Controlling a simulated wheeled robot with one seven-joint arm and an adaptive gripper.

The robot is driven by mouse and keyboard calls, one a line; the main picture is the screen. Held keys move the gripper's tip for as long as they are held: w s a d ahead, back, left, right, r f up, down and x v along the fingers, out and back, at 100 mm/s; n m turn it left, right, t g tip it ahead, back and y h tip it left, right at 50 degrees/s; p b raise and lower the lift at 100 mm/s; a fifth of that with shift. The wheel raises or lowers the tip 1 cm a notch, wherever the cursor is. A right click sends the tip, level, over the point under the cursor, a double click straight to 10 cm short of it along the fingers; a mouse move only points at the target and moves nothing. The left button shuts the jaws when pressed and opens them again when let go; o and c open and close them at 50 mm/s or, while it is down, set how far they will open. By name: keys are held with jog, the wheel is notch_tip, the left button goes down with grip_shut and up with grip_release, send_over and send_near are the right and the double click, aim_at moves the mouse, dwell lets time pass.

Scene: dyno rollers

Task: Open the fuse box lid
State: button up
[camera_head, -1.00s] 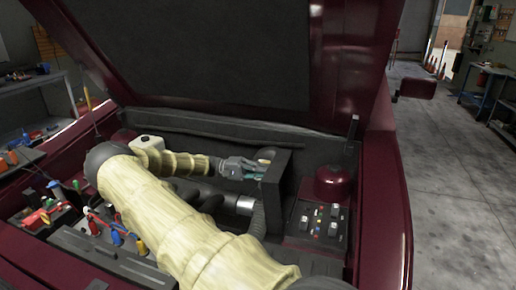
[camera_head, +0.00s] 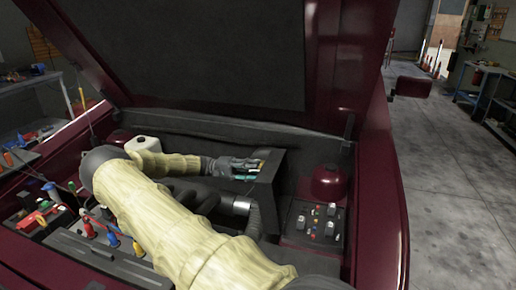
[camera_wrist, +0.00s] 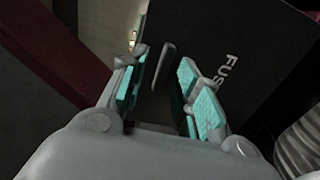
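The fuse box lid (camera_head: 268,185) is a black panel standing raised at the left side of the fuse box (camera_head: 318,225). The box shows its fuses and relays uncovered. In the wrist view the lid's black face (camera_wrist: 255,35) carries white lettering, partly cut off, starting "FUS". A small grey handle (camera_wrist: 163,66) stands out from it. My gripper (camera_head: 250,168) is at the lid's upper left side. In the wrist view my gripper (camera_wrist: 163,88) is open, its teal pads on either side of the handle with gaps; contact with the lid is unclear.
The raised dark red hood (camera_head: 338,60) hangs above the engine bay. A red dome (camera_head: 329,182) stands behind the fuse box. The battery area with coloured clamps (camera_head: 90,228) is at left. A corrugated hose (camera_wrist: 302,145) runs beside the lid.

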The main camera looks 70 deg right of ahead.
jog(key=w+f, duration=0.1)
jog(key=w, duration=0.8)
jog(key=shift+w+a+f, duration=0.15)
jog(key=shift+w+a, duration=0.05)
jog(key=shift+a, duration=0.2)
